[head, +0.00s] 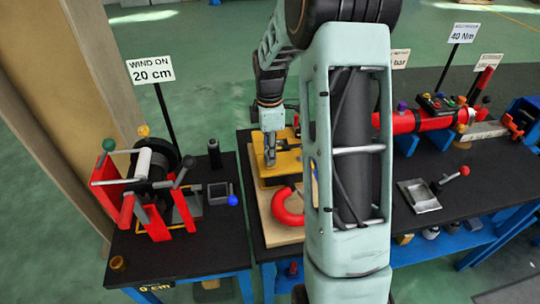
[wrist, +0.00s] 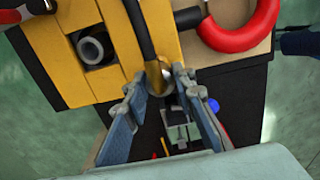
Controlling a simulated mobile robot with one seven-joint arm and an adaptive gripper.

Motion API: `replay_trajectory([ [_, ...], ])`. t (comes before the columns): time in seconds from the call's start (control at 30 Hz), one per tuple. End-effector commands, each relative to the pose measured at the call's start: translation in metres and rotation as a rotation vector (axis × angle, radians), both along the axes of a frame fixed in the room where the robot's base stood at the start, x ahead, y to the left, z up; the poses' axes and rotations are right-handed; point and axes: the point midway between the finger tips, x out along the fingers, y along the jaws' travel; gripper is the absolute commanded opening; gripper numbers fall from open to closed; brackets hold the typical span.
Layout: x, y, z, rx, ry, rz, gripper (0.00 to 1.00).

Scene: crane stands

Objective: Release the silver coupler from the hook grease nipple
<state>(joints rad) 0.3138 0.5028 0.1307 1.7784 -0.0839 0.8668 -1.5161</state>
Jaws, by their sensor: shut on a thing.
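My gripper (wrist: 159,82) has its two blue-grey fingers on either side of a rounded metal coupler (wrist: 156,70) at the end of a black hose (wrist: 141,25). The coupler looks brassy-silver in this light. In the head view, my gripper (head: 270,158) points down over the yellow hook block (head: 287,163). The block also shows in the wrist view (wrist: 67,72). The red hook (head: 287,211) lies on a wooden board in front of the block, and it appears at the upper right of the wrist view (wrist: 240,38). The nipple is hidden; I cannot tell whether the coupler sits on it.
A red winch (head: 150,190) and a small grey tray (head: 220,193) with a blue knob stand on the left table. A red cylinder (head: 415,122) and a metal plate (head: 418,196) are on the right bench. My arm hides the middle of that bench.

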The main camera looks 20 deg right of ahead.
Motion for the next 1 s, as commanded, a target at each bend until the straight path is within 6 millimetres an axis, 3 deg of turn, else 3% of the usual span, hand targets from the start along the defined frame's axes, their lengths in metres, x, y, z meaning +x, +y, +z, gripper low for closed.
replay_trajectory([
  [0.27,0.000,0.000,0.003,0.000,-0.002,0.000,0.00],
  [1.0,0.000,0.000,0.040,0.000,-0.002,0.000,0.00],
])
